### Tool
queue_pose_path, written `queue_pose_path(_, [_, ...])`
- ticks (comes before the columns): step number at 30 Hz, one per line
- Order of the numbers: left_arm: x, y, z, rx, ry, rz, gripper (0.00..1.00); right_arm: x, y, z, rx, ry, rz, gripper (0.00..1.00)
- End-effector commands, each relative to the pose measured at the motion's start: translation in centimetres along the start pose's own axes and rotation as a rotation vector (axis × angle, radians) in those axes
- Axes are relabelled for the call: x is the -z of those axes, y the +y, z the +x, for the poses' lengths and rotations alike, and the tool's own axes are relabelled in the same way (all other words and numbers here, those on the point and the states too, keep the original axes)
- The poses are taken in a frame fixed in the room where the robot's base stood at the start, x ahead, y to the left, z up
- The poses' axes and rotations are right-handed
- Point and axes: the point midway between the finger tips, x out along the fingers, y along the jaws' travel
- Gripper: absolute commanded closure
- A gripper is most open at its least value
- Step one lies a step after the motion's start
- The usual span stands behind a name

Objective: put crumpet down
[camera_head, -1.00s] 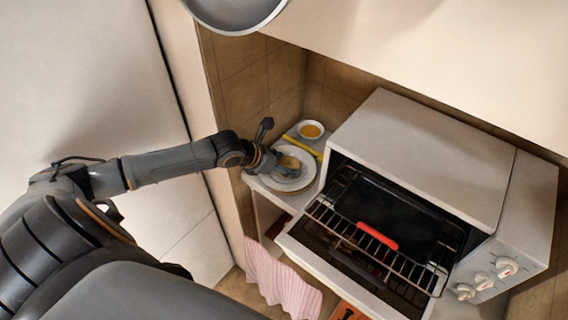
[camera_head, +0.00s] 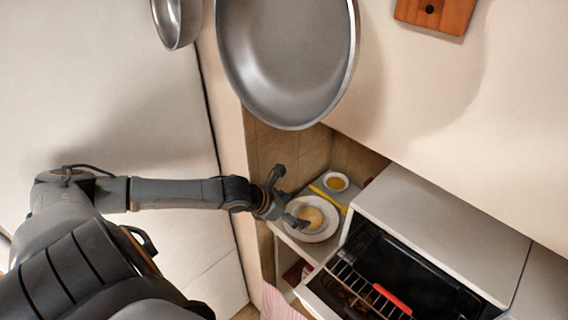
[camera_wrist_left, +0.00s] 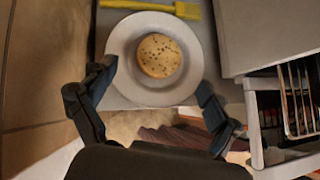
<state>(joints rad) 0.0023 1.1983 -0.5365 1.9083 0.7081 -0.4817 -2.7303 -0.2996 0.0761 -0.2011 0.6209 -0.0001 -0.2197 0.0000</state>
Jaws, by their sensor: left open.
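The crumpet (camera_head: 312,216) is round, pale golden and dotted with holes. It lies flat on a white plate (camera_head: 327,233) on the counter beside the oven. In the left wrist view the crumpet (camera_wrist_left: 158,55) sits near the middle of the plate (camera_wrist_left: 122,48), clear of both fingers. My left gripper (camera_head: 290,198) is open and empty at the plate's near left side. In the left wrist view my left gripper (camera_wrist_left: 156,80) has its fingers spread wide at the plate's lower edge. My right gripper is not in view.
A yellow brush (camera_head: 328,198) and a small bowl of yellow liquid (camera_head: 336,182) lie behind the plate. An open toaster oven (camera_head: 440,225) with a red-handled rack (camera_head: 392,298) stands to the right. A large pan (camera_head: 287,60) hangs above; a pink striped cloth (camera_head: 280,304) hangs below.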

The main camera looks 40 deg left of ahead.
Motion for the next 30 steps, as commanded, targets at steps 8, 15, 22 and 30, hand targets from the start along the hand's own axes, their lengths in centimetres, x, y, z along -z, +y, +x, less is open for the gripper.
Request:
queue_pose_path(8, [-0.1, 0.0, -4.3, -0.001, 0.004, 0.001, 0.11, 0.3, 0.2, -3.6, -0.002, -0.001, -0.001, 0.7])
queue_pose_path(15, [0.0, -0.1, -5.1, 0.002, 0.0, -0.002, 0.11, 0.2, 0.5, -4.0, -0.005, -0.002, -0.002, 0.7])
queue_pose_path(22, [0.0, 0.0, -5.1, 0.001, 0.0, -0.002, 0.11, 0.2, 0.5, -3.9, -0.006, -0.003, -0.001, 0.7])
queue_pose_path(30, [0.0, 0.0, -5.1, 0.001, 0.0, -0.001, 0.11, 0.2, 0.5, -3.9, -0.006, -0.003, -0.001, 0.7])
